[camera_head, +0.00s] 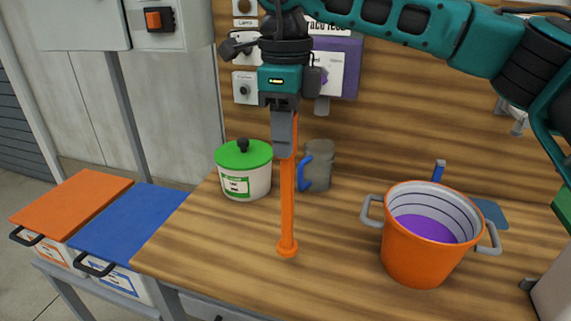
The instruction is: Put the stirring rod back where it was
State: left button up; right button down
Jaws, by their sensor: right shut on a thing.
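My right gripper (284,150) points down above the middle of the wooden bench and is shut on the orange stirring rod (287,205). The rod hangs upright, with its round end low over the bench top; I cannot tell whether it touches the wood. An orange pot (418,255) with two grey handles and purple liquid (428,228) inside stands to the right of the rod, apart from it. My left gripper is not in view.
A white tub with a green lid (243,157) and a grey jug with a blue handle (318,165) stand behind the rod. Orange (72,203) and blue (127,222) lidded bins are at the left. The bench top (215,245) is clear in front. A purple panel (345,70) hangs on the back wall.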

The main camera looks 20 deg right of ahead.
jog(key=shift+f, duration=2.6)
jog(key=shift+f, duration=0.2)
jog(key=c, duration=0.8)
grip_release()
jog(key=shift+c, duration=0.2)
notch_tip(320, 180, up, 12)
jog(key=shift+r, duration=0.25)
jog(key=shift+s+f, duration=0.1)
